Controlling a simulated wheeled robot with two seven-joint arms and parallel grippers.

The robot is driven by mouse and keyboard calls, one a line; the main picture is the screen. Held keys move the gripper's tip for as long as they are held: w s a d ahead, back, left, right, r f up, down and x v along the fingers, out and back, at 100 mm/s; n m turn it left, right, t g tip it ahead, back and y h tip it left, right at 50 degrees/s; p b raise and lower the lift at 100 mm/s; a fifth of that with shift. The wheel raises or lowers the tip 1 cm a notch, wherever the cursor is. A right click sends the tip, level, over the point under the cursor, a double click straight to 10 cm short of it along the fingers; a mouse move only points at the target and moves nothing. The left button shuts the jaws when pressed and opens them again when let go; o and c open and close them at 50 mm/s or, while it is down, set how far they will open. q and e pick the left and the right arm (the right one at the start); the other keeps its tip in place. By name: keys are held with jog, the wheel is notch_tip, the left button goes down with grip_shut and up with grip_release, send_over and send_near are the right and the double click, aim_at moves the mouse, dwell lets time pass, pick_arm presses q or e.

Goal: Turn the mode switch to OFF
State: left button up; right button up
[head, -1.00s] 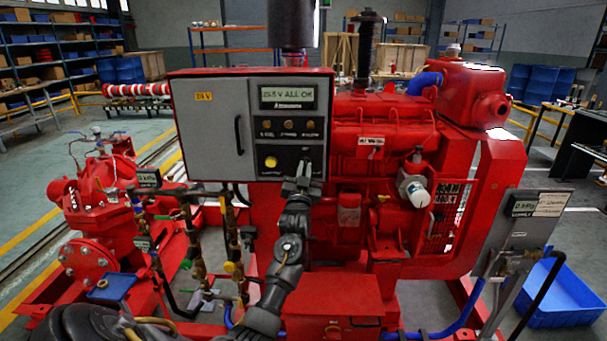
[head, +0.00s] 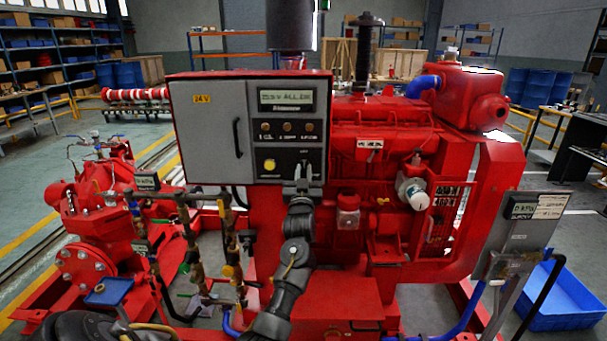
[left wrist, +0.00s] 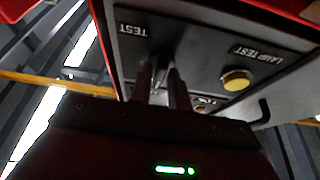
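The grey control box (head: 205,130) stands on the red engine. Its black panel (head: 310,140) has a display, a row of small round parts and a yellow button (head: 270,165). My left gripper (head: 303,168) is at the panel's lower edge, right of that button. In the left wrist view, the gripper's two dark fingers (left wrist: 162,75) reach up to the panel beside a "TEST" label. A small part that looks like the mode switch (left wrist: 159,70) shows between them, mostly hidden. Its pointing direction and finger contact are unclear. My right gripper is not in view.
The yellow lamp-test button (left wrist: 236,79) is close to the fingers. A black door handle (head: 238,137) sticks out of the box. Pipes and valves (head: 190,240) stand to the lower left. A gauge panel (head: 520,235) and a blue bin (head: 565,295) are at right.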

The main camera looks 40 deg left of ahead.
pick_arm(q)
jog(key=shift+o, duration=1.3)
